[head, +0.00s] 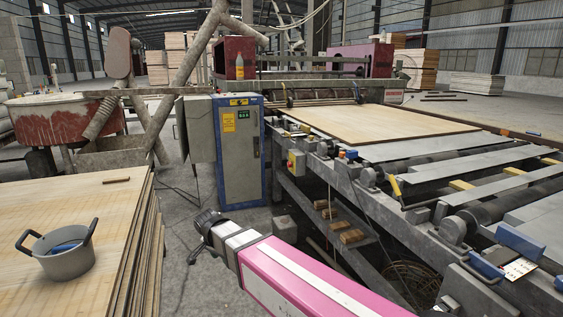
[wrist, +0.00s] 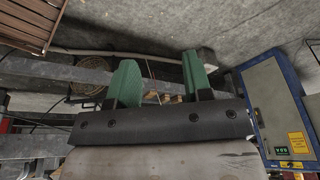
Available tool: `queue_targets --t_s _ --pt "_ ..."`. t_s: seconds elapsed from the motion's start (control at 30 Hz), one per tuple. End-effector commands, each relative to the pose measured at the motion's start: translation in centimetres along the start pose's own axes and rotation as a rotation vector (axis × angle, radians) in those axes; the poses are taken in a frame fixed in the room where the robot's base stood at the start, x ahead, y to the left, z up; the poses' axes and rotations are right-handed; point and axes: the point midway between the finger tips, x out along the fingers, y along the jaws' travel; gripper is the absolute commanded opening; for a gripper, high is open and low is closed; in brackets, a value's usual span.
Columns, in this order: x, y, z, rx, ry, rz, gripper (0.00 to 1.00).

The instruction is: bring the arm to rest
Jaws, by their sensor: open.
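My gripper (wrist: 160,74) shows in the wrist view with its two green fingers apart and nothing between them. In the head view my pink and white arm reaches from the bottom right toward the middle. The dark end of my gripper (head: 201,236) is over the floor, between the veneer stack (head: 60,215) on the left and the roller conveyor (head: 430,195) on the right. The finger shapes are small and hard to make out there.
A grey pot (head: 68,262) with two handles and something blue inside stands on the veneer stack, near a small brown bar (head: 116,180). A blue-grey control cabinet (head: 240,150) stands behind my gripper. Cards (head: 518,268) lie at the conveyor's near right. Concrete floor shows between.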

Motion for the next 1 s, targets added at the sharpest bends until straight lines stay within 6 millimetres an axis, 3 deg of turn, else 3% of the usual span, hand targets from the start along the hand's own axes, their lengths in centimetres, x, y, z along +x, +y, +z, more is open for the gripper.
queue_targets --t_s 0.03,0.2,0.5,0.7,1.0 --pt "0.9 1.8 -1.4 -0.017 -0.011 0.011 0.46" --pt "3.5 6.6 -5.5 -0.102 -0.053 0.031 0.46" --pt "7.4 15.8 -11.1 -0.244 -0.130 0.040 0.46" --pt "9.5 22.2 -13.8 -0.336 -0.179 0.027 0.46" --pt "11.8 31.4 -16.0 -0.464 -0.240 -0.017 0.46"
